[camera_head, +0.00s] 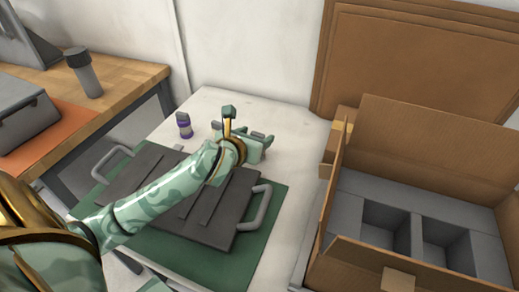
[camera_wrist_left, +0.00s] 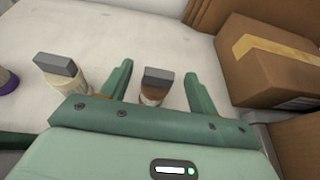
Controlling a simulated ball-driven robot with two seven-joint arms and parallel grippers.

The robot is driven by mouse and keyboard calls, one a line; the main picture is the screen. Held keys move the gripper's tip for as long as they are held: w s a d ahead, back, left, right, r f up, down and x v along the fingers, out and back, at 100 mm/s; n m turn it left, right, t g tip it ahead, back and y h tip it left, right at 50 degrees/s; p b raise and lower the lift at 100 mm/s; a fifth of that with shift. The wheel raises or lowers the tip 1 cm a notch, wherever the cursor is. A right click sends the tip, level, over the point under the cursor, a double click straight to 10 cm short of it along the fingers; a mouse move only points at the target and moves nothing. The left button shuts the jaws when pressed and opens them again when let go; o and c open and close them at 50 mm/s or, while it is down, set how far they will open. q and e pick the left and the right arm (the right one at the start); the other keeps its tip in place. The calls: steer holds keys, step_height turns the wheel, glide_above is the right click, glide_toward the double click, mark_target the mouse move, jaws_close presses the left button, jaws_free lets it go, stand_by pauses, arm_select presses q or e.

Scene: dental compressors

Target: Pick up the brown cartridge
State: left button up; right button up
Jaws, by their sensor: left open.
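The brown cartridge (camera_wrist_left: 152,94), with a dark grey cap, stands upright on the white table in the left wrist view. It shows between the two fingers of my left gripper (camera_wrist_left: 159,73), which are open and apart from it; its lower part is hidden by the gripper body. In the head view my left gripper (camera_head: 258,139) is over the far part of the table, and I cannot make out the brown cartridge behind it. My right gripper is not in view.
A cream cartridge (camera_wrist_left: 70,78) with a grey cap stands left of the brown one. A purple-banded cartridge (camera_head: 184,126) is farther left. A closed cardboard box (camera_wrist_left: 275,62) stands close on the right. An open carton (camera_head: 430,150) with grey compartments stands at right.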

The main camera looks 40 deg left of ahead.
arm_select(q)
steer(key=shift+x, duration=1.15)
steer(key=shift+s, duration=0.1)
steer(key=c, duration=1.1)
